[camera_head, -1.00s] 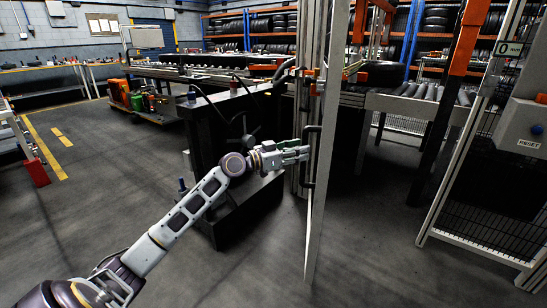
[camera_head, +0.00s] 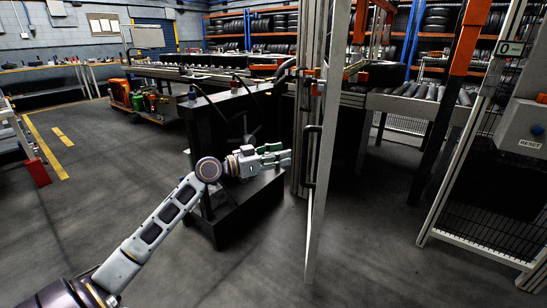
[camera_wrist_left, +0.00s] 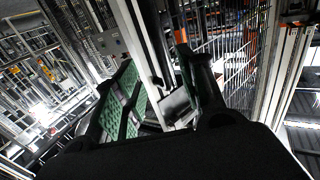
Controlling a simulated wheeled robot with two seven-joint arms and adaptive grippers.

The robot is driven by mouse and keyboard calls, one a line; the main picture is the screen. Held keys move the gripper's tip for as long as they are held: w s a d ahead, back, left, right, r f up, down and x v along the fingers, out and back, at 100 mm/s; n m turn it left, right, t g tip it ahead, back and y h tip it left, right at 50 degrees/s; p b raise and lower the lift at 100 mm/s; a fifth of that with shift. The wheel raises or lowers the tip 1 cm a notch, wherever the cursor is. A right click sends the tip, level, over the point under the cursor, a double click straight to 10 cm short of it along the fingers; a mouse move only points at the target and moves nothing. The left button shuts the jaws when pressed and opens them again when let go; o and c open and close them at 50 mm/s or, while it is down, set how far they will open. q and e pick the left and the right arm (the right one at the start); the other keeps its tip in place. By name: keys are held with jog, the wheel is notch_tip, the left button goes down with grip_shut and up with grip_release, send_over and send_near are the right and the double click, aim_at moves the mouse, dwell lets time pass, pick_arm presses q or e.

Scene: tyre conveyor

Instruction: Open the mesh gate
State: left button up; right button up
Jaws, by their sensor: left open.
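The mesh gate (camera_head: 326,130) shows almost edge-on in the head view as a tall, narrow metal frame standing out toward me, with a wide gap to its right. A dark pull handle (camera_head: 309,150) is on its left side. My left gripper (camera_head: 287,158) is just left of the handle, apart from it, open and empty. In the left wrist view, its green-padded fingers (camera_wrist_left: 165,90) are spread, with a pale metal upright (camera_wrist_left: 140,45) between and beyond them. The gate's mesh is hardly visible in the head view. My right gripper is not in view.
A fixed fence panel with a grey reset box (camera_head: 522,125) stands at the right. An orange and black post (camera_head: 450,100) and a roller conveyor (camera_head: 415,105) are beyond the gap. A black machine cabinet (camera_head: 235,125) stands behind my left gripper. The floor in front is clear.

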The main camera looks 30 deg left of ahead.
pick_arm(q)
jog(key=shift+v, duration=0.9)
